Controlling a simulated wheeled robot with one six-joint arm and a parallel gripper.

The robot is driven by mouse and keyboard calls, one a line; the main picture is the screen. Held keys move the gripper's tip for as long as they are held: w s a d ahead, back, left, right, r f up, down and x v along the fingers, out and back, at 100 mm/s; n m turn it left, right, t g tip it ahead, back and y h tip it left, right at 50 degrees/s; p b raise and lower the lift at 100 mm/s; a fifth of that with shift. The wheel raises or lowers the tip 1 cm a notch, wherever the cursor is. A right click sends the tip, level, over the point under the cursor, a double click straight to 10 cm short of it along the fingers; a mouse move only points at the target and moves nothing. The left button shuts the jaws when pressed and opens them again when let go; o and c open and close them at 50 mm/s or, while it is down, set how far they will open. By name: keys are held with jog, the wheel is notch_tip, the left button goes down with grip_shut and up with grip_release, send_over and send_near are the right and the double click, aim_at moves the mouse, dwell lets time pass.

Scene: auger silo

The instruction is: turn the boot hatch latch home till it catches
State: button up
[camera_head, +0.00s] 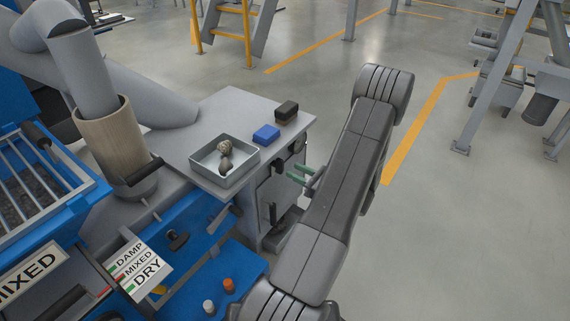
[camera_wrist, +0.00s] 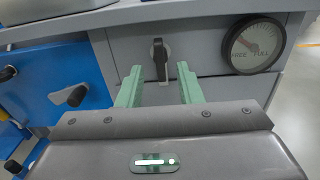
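The boot hatch latch (camera_wrist: 160,58) is a short black handle on a pale round mount, hanging about straight down on a grey panel. My gripper (camera_wrist: 159,80) has two green fingers, spread apart and empty. In the wrist view the latch appears between the fingertips, slightly beyond them; I see no contact. In the head view my gripper (camera_head: 301,175) is beside the cabinet face, partly hidden by my arm.
A round gauge (camera_wrist: 253,45) sits right of the latch. A black knob (camera_wrist: 70,97) juts from the blue panel at left. Above, the grey bench holds a metal tray (camera_head: 224,185), a blue block (camera_head: 266,135) and a dark block (camera_head: 286,111).

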aim_at(283, 165)
jog(key=p+v, duration=0.1)
jog(key=v, duration=0.5)
jog(key=shift+s+d, duration=0.2)
jog(key=shift+d, duration=0.05)
jog(key=b+x, duration=0.3)
jog(key=x, duration=1)
jog(key=shift+w+a, duration=0.2)
jog(key=shift+a, duration=0.1)
jog(key=shift+w+f+b, duration=0.1)
jog(key=shift+b, duration=0.2)
jog(key=shift+n, duration=0.5)
jog(key=shift+r, duration=0.25)
